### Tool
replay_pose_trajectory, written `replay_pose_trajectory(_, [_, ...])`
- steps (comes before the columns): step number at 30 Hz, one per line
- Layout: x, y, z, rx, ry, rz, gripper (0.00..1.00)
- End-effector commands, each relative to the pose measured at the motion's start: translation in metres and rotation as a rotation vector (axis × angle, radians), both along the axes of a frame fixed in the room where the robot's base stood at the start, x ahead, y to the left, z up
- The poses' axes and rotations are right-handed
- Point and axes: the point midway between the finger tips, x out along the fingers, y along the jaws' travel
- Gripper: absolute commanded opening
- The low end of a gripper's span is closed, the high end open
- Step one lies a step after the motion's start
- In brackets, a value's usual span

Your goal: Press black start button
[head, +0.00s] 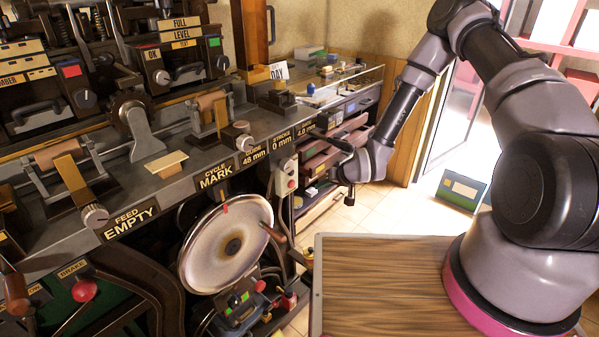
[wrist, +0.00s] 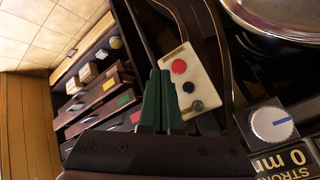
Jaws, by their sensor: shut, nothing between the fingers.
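A pale control box (wrist: 187,75) shows in the wrist view with a red button (wrist: 178,66), a dark button (wrist: 188,87) beside it and another black button (wrist: 198,106) near its end. Its small label is unreadable, so I cannot tell which dark button is the start button. In the head view the box (head: 286,174) hangs on the machine's front right side. My gripper (wrist: 159,74) is shut and empty. Its green fingertips appear just left of the box and partly overlap its edge in the wrist view; the distance between them cannot be judged.
A large metal handwheel (head: 225,245) stands left of the box, and a knob with a blue mark (wrist: 272,124) is right of my fingers. Drawers (head: 330,150) with coloured items lie behind. A wooden top (head: 385,280) is near my base. Tiled floor is open beyond.

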Motion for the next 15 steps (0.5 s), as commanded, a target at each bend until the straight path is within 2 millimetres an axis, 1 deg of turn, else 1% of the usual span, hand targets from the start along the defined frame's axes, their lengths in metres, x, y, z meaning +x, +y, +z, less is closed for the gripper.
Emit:
replay_pose_trajectory(9, [0.001, 0.001, 0.000, 0.000, -0.001, 0.001, 0.00])
replay_pose_trajectory(11, [0.003, 0.003, 0.000, 0.000, -0.001, 0.001, 0.00])
replay_pose_trajectory(15, [0.011, 0.015, 0.001, 0.000, -0.001, 0.002, 0.00])
